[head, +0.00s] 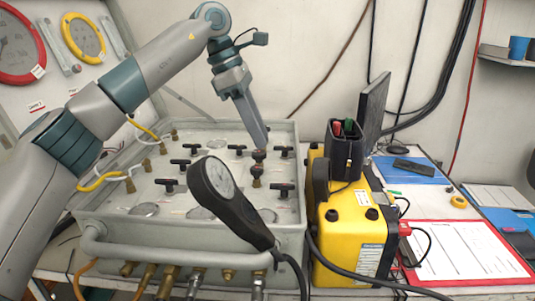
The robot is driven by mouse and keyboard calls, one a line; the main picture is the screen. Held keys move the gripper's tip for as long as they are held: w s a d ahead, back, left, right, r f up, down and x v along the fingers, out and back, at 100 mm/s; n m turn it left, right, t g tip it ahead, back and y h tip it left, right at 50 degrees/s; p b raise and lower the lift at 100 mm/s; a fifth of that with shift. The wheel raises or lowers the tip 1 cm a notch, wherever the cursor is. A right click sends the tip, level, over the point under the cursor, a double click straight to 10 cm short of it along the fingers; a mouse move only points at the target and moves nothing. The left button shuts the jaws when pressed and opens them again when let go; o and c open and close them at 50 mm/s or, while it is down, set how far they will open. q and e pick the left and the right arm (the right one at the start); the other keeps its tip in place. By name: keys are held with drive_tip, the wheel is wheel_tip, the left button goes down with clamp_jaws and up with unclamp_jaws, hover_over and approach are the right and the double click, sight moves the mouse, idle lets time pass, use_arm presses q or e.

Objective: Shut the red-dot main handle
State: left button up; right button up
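The grey air panel box (190,236) stands on the bench, with several black T-shaped handles on its top. My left gripper (262,146) reaches down over the panel. Its fingertips are just above or at a black handle (258,156) on a brass stem, right of the middle; I cannot tell whether they touch. The fingers overlap from this side, so their opening is hidden. Other black handles stand at the back (237,149), at the right (282,190) and at the left (170,184). My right gripper is out of view.
A black handheld gauge (232,200) rises in front of the panel and hides part of its top. A yellow case (350,230) stands close on the right, with a black holder (344,150) on it. Brass fittings and hoses line the panel's front. A clipboard (460,250) lies far right.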

use_arm(q)
drive_tip(key=v, duration=0.5)
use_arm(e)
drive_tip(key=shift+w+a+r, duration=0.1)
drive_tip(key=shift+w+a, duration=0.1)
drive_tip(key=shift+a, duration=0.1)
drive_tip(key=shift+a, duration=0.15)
